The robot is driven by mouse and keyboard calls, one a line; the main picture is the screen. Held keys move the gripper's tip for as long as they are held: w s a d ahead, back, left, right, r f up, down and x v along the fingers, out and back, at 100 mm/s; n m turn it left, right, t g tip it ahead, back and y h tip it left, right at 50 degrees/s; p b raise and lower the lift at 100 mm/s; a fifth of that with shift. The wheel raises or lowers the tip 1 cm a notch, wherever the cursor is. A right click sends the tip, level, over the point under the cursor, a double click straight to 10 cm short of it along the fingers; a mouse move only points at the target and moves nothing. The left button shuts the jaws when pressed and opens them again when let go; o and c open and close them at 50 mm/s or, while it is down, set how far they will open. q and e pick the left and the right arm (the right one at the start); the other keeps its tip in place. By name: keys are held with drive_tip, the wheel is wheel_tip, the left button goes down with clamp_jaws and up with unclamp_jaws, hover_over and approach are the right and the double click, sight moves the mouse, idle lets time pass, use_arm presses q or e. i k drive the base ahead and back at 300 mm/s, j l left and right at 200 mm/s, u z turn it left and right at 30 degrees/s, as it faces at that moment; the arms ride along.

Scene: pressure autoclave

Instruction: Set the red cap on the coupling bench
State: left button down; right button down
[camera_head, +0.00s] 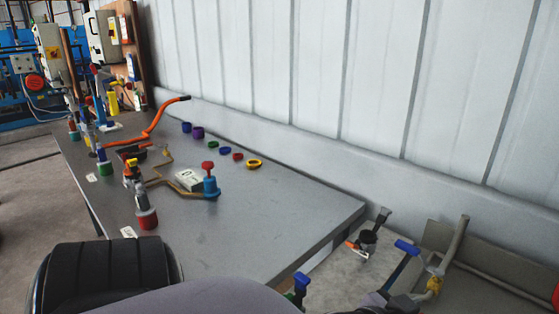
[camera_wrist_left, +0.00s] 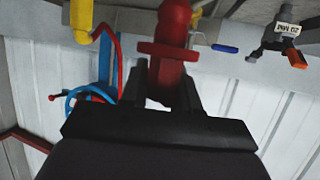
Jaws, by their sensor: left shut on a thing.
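In the left wrist view, my left gripper (camera_wrist_left: 165,78) is shut on a red cap (camera_wrist_left: 168,50). The cap has a wide flange and a thicker body beyond it; its lower part is between the fingers and partly hidden. The bench (camera_head: 275,212) in the head view is a long grey table along the wall, which I take to be the coupling bench. I cannot make out my left fingertips or the held cap in the head view. My right gripper is not clearly seen in either view.
A blue fitting with a red top (camera_head: 209,182), a red-based fitting (camera_head: 147,218) and several coloured rings stand on the bench. An orange hose (camera_head: 150,130) lies toward the far end. The bench's near right part is clear. Pipework (camera_head: 435,280) stands beyond its right end.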

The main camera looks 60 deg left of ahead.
sight(198, 264)
drive_tip(key=k+u, duration=0.1)
drive_tip(key=k, duration=0.45)
drive_tip(key=u, duration=1)
drive_tip(key=i+j+u, duration=0.15)
drive_tip(key=u, duration=0.15)
drive_tip(key=i+j+u, duration=0.1)
drive_tip(key=i+u, duration=0.2)
